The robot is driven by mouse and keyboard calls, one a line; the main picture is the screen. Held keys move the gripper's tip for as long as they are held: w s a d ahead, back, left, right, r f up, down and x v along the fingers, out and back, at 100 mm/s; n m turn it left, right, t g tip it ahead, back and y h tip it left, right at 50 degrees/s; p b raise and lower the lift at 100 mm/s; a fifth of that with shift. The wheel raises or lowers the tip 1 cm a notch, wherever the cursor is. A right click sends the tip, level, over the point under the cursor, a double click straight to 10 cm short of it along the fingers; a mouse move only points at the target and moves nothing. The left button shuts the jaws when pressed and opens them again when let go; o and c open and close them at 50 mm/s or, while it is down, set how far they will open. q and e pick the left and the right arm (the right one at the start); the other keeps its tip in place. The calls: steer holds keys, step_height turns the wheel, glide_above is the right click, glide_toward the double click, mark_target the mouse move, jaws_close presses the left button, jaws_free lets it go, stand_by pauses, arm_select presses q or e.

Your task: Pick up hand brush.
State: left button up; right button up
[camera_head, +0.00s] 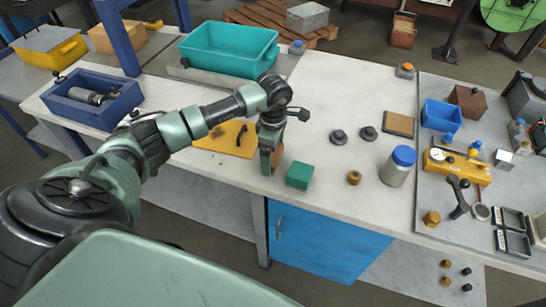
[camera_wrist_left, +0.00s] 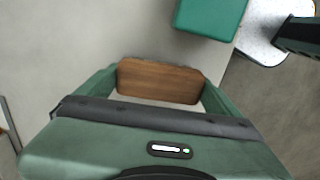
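My left gripper (camera_head: 271,158) reaches down over the front edge region of the pale worktop. A brown wooden block, which looks like the back of the hand brush (camera_head: 277,157), sits between its fingers. In the left wrist view the brush (camera_wrist_left: 160,81) spans the gap, with a green finger against each end, so the gripper (camera_wrist_left: 158,88) looks shut on it. No bristles show. I cannot tell whether the brush touches the worktop or is lifted. My right gripper is not recognisable in either view.
A green block (camera_head: 300,175) stands close right of the gripper, also in the wrist view (camera_wrist_left: 210,15). A yellow plate (camera_head: 222,139) lies left. A teal bin (camera_head: 229,48) stands behind. A brass nut (camera_head: 354,178) and blue-capped jar (camera_head: 398,167) are right. Bare worktop lies between.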

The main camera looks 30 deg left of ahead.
arm_select(q)
steer(key=c, duration=0.3)
steer(key=shift+r, duration=0.1)
steer(key=shift+w+r, duration=0.1)
steer(key=shift+r, duration=0.45)
steer(key=shift+r+b, duration=1.8)
steer(key=shift+r, duration=7.65)
